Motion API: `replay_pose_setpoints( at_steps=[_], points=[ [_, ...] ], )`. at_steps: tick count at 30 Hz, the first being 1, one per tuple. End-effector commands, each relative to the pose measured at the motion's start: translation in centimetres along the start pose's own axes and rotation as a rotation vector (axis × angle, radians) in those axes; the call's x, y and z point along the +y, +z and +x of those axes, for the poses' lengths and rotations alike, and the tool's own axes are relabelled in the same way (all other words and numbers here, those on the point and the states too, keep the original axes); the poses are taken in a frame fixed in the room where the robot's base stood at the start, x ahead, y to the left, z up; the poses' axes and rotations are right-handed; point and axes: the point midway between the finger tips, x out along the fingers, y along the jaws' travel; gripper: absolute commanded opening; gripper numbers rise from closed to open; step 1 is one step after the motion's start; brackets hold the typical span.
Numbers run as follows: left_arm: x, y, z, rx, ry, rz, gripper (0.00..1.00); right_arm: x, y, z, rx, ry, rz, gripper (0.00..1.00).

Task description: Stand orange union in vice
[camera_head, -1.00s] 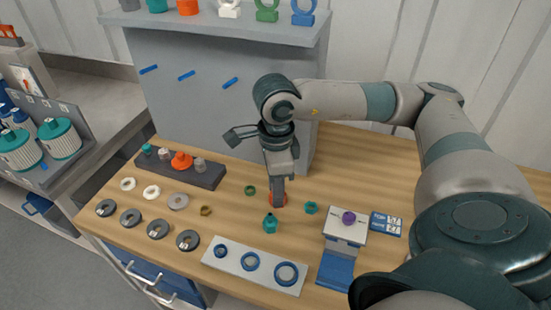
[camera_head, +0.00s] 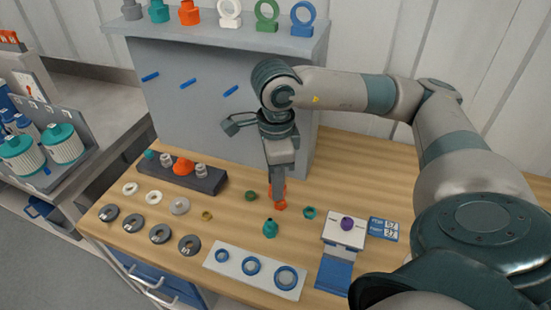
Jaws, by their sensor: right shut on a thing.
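The orange union (camera_head: 281,206) is in the jaws of my right gripper (camera_head: 278,194), over the middle of the wooden bench. The gripper points down and its fingers hide part of the union. The union looks upright; I cannot tell whether its lower end touches the bench. A white block with a blue sloped front (camera_head: 334,272), probably the vice, stands to the right. A purple round piece (camera_head: 347,223) is on its top. My left gripper is not in view.
A teal fitting (camera_head: 270,229) stands just in front, with a green ring (camera_head: 251,196) and a teal ring (camera_head: 309,212) nearby. A dark tray (camera_head: 209,181) holds several fittings, one orange. A grey plate (camera_head: 228,266) carries blue rings. Rings lie at left.

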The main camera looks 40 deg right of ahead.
Motion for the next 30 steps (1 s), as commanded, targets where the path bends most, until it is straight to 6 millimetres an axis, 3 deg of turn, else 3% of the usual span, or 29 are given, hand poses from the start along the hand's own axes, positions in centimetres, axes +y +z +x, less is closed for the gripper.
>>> replay_pose_setpoints(
  at_steps=[10,16,23,30],
  points=[
    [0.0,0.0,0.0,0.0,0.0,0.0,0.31,0.0,0.1,0.1,0.0,0.0,-0.01,0.04],
    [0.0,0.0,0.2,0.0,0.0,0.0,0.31,0.1,0.6,0.4,-0.002,0.002,-0.102,0.04],
    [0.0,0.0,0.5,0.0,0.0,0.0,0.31,0.4,2.1,1.1,-0.006,0.006,-0.369,0.04],
    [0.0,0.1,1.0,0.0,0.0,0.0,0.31,0.8,4.2,2.1,-0.01,0.006,-0.75,0.04]
  ],
)
